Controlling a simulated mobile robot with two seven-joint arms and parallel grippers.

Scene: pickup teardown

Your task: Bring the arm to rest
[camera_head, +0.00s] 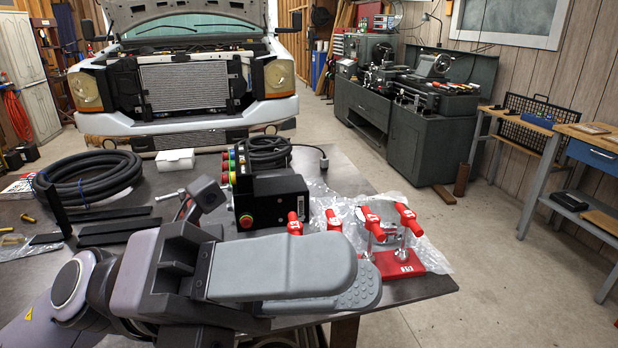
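My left gripper (366,280) reaches in from the lower left, close to the camera and over the near part of the dark table (432,287). Its two grey fingers point right. The upper finger partly covers the lower one, whose dotted inner pad shows beneath it, so they stand apart. I see nothing held between them. The gripper hides part of the table and the things behind it. My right gripper is out of view.
A red-handled clamp fixture (400,262) on clear plastic is just beyond the fingers. A black control box (272,200), coiled black hose (88,180) and white box (175,160) are on the table. A truck (190,85) stands behind. Open floor (500,270) lies right.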

